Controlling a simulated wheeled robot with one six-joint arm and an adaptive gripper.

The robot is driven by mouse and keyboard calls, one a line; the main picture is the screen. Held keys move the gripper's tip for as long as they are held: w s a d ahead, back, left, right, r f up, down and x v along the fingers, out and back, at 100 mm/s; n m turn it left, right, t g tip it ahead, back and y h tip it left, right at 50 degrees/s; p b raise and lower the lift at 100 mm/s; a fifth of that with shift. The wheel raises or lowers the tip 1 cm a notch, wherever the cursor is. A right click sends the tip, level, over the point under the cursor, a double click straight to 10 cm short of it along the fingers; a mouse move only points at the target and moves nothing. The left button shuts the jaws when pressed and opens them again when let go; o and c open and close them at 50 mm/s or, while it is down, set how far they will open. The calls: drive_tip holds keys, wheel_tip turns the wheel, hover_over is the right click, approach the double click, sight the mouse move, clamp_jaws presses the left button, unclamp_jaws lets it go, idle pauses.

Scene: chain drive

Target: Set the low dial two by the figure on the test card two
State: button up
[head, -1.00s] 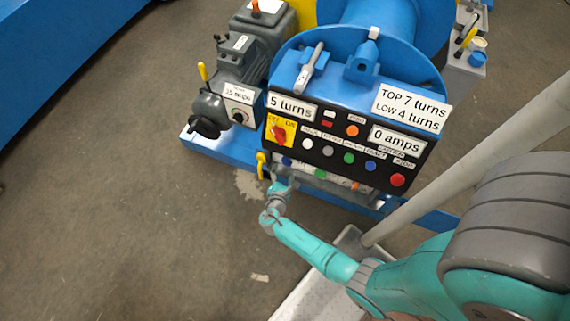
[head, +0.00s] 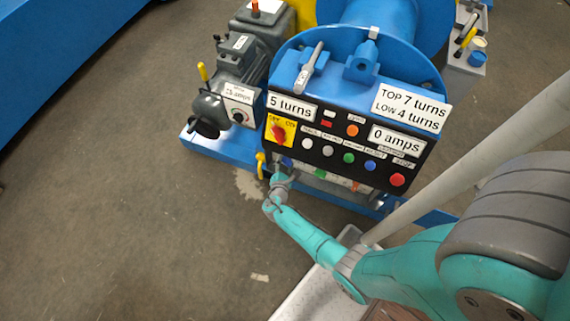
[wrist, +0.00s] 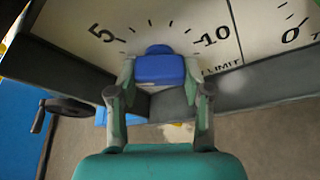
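In the wrist view a blue knob (wrist: 160,68) sits at the lower edge of a white dial plate (wrist: 180,22), which reads 5, 10 and "LIMIT". My gripper (wrist: 160,76) has one finger on each side of the knob. The fingertips are at or very near its sides; I cannot tell whether they press on it. The knob's pointer is not readable. In the head view my gripper (head: 281,178) is at the lower left of the black control panel, against its lower face. A white card (head: 410,108) on the panel reads "TOP 7 turns, LOW 4 turns".
The panel displays read "5 turns" (head: 291,107) and "0 amps" (head: 396,139). A red switch (head: 279,133), several buttons and a red stop button (head: 397,180) are above my gripper. A yellow-handled lever (head: 261,165) is close on its left. Part of another scale (wrist: 290,35) shows at right.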

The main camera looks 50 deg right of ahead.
drive_tip(key=shift+m+t, duration=0.3)
drive_tip(key=shift+m, duration=0.1)
idle(0.3)
drive_tip(key=o, duration=1.2)
drive_tip(key=v, duration=1.2)
